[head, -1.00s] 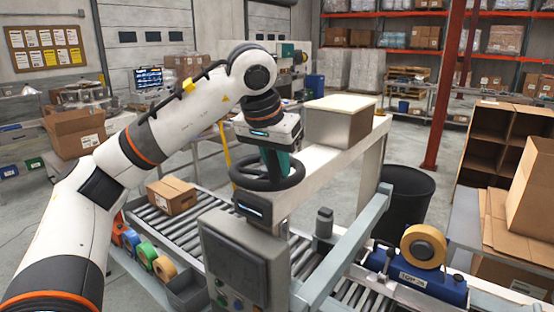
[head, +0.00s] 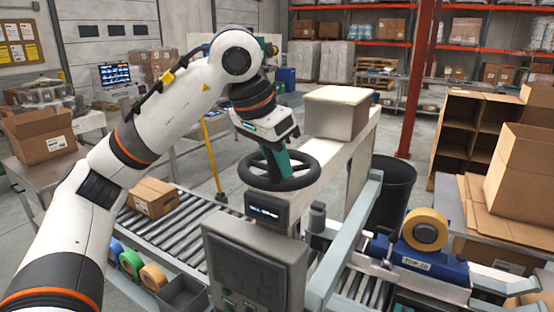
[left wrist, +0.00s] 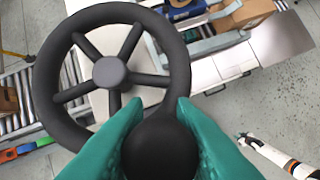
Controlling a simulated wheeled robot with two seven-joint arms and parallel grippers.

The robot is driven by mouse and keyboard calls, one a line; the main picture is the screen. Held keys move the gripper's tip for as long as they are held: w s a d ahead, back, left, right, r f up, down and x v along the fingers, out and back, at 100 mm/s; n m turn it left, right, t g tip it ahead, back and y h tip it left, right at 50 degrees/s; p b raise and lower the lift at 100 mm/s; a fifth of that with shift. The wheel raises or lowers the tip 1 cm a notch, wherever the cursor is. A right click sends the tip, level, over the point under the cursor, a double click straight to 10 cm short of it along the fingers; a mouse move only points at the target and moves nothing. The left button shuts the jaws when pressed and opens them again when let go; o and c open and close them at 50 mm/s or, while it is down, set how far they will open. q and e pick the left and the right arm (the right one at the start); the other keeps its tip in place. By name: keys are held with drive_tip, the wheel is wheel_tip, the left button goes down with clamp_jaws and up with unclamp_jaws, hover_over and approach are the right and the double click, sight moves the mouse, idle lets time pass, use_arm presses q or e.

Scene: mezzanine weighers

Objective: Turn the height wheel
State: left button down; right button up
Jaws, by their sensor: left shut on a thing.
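The height wheel (head: 309,174) is a dark, spoked handwheel on top of a grey column. In the left wrist view, its hub and spokes (left wrist: 109,72) show clearly. A round black knob (left wrist: 160,148) stands at its rim, between the teal fingers. My left gripper (head: 276,170) reaches down to the wheel from above, and its fingers are shut on the knob. In the left wrist view, a small white arm with an orange band, apparently my right one, ends in a gripper (left wrist: 243,139) at the lower right. Its jaws are too small to read.
A grey control box (head: 250,262) with a screen stands below the wheel. A beige box (head: 337,112) sits on the beam behind it. A roller conveyor (head: 195,228) carries a carton (head: 153,197). A blue tape unit (head: 420,262) is at the right, near a black bin (head: 393,190).

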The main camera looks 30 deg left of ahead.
use_arm(q)
drive_tip(key=c, duration=1.2)
unclamp_jaws()
use_arm(e)
drive_tip(key=shift+a, duration=0.8)
drive_tip(key=shift+d, duration=0.1)
use_arm(q)
drive_tip(key=shift+s+r, duration=0.15)
drive_tip(key=shift+r, duration=0.35)
drive_tip(key=p+v, duration=0.1)
drive_tip(key=v, duration=1)
drive_tip(key=shift+a, duration=0.1)
use_arm(e)
drive_tip(key=shift+d+r, duration=0.3)
drive_tip(key=shift+r, duration=0.3)
use_arm(q)
drive_tip(key=shift+f, duration=0.1)
use_arm(e)
drive_tip(key=shift+a, duration=0.1)
